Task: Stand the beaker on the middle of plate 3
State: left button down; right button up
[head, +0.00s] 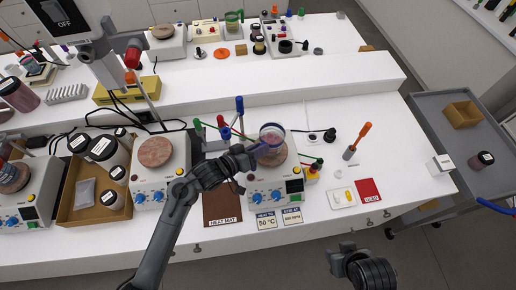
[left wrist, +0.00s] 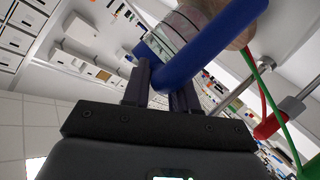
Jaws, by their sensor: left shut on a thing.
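The clear glass beaker (head: 271,130) is above the round brown top of the right-hand front hot plate (head: 284,160) in the head view. I cannot read a number on that plate, and I cannot tell if the beaker touches it. My left gripper (head: 255,149) is shut on the beaker from its left side.
A stand with a blue knob (head: 240,105) and coloured cables is just behind my left gripper. Another hot plate (head: 155,152) and a cardboard tray (head: 68,205) of jars are to the left. A heat mat (head: 222,205) lies in front. An orange-handled tool (head: 358,138) stands to the right.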

pick_arm(q)
jog(key=shift+f, duration=0.45)
jog(key=c, duration=0.8)
grip_release()
jog(key=shift+f, duration=0.1)
jog(key=shift+s+a, duration=0.1)
